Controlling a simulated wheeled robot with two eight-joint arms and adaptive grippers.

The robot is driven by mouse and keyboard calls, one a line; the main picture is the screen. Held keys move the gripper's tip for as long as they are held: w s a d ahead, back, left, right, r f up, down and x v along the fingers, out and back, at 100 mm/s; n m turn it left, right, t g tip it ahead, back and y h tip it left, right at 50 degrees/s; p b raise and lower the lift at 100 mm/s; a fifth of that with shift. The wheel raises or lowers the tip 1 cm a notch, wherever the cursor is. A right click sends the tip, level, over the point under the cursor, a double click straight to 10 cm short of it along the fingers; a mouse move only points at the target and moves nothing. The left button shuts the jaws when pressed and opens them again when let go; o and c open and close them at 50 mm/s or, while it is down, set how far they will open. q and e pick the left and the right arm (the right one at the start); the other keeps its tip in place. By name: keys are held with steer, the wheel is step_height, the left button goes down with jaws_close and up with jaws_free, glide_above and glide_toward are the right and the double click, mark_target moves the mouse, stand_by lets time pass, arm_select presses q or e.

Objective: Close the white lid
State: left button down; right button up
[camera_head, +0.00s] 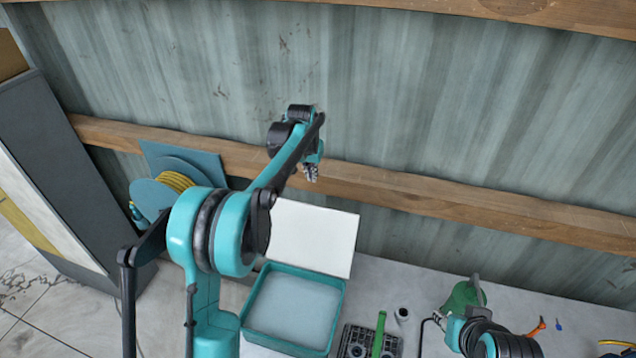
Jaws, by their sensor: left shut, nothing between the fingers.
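The white lid (316,238) stands raised at the back of a teal box (337,322), tilted back toward the wall. The box is open and its pale inside shows. My left arm crosses in front of the lid's left part and hides it. My left gripper (311,173) is shut and empty, above and behind the lid's top edge, and appears apart from it. My right arm is at the lower right, beside a green object; its fingers cannot be made out clearly.
A corrugated wall with a wooden rail (430,200) runs behind the box. A reel of yellow hose (176,181) and a dark cabinet (75,160) stand at left. A black tray (356,342), a green object (460,297) and small tools lie to the right.

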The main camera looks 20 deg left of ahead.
arm_select(q)
step_height(320, 180, down, 9)
steer(key=s+p, duration=0.1)
steer(key=shift+s+p, duration=0.15)
steer(key=shift+p, duration=0.2)
steer(key=shift+f, duration=0.15)
stand_by(0.3)
